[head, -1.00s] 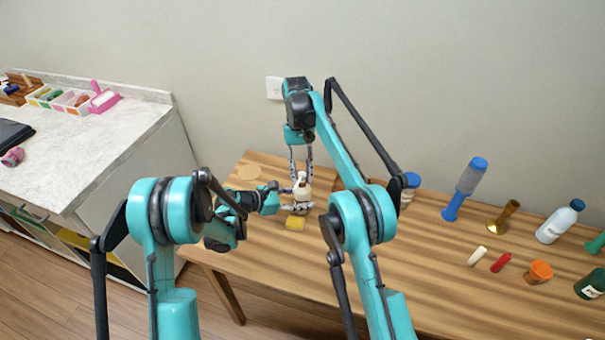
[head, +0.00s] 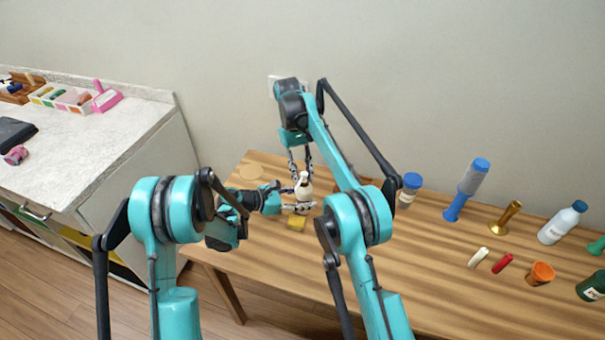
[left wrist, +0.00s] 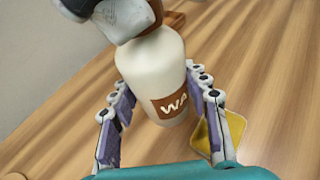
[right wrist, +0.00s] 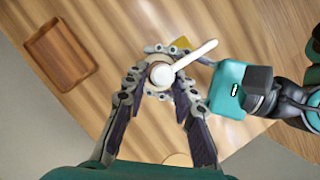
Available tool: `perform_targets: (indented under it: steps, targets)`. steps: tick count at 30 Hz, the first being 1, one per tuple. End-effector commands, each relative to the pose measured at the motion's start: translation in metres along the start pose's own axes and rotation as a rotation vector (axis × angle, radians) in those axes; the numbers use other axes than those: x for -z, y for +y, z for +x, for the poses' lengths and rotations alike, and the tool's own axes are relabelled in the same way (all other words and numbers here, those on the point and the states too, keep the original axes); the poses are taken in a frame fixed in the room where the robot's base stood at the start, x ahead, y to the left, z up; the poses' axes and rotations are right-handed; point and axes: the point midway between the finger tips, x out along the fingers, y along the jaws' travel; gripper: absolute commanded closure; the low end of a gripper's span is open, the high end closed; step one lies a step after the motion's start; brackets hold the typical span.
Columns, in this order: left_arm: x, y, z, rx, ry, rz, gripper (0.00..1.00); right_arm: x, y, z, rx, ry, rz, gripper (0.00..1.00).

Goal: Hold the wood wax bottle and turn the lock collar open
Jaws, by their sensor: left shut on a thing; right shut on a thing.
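The white wood wax bottle (head: 304,188) stands upright near the table's left end. In the left wrist view its cream body (left wrist: 155,62) carries a brown label reading "WA", the rest hidden. My left gripper (head: 295,203) comes from the left and is shut around the body, one finger on each side (left wrist: 163,85). My right gripper (head: 301,170) reaches down from above and is shut at the bottle's neck. In the right wrist view its fingertips (right wrist: 159,74) close around the tan lock collar (right wrist: 160,77). The white pump nozzle (right wrist: 192,57) points up and right there. The fingers partly hide the collar.
A yellow sponge-like block (head: 296,224) lies just in front of the bottle. A wooden tray (right wrist: 84,70) lies close by. A round tan disc (head: 250,172) lies left behind.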

Motion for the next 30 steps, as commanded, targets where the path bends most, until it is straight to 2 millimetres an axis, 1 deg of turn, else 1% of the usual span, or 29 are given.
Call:
perform_targets:
  steps: [1, 2, 3, 4, 20, 23, 25, 30]
  targets:
    - [0.0001, 0.0, -0.0003, 0.0, 0.0, 0.0, 0.89, 0.0004, 0.0007, 0.0005, -0.001, 0.001, 0.001, 1.0]
    - [0.0001, 0.0, -0.0003, 0.0, 0.0, 0.0, 0.89, 0.0004, 0.0007, 0.0005, -0.001, 0.001, 0.001, 0.71]
    - [0.0001, 0.0, -0.0003, 0.0, 0.0, 0.0, 0.89, 0.0003, 0.0007, 0.0005, -0.001, 0.0, 0.001, 0.61]
    - [0.0001, 0.0, -0.0003, 0.0, 0.0, 0.0, 0.89, 0.0003, 0.0006, 0.0005, -0.001, 0.0, 0.001, 0.53]
    - [0.0002, 0.0002, -0.0001, 0.0, 0.0, 0.0, 0.89, 0.0001, 0.0007, 0.0002, 0.009, 0.0, 0.022, 0.52]
    - [0.0002, 0.0002, -0.0001, 0.0, 0.0, 0.0, 0.89, 0.0, 0.0019, 0.0003, 0.035, 0.001, 0.085, 0.52]
    - [0.0001, 0.0002, -0.0001, 0.0, 0.0, 0.0, 0.89, -0.0002, 0.0034, 0.0004, 0.066, 0.001, 0.159, 0.52]
    - [0.0002, 0.0002, -0.0001, 0.0, 0.0, 0.0, 0.89, -0.0016, 0.0063, 0.0004, 0.167, 0.001, 0.402, 0.52]
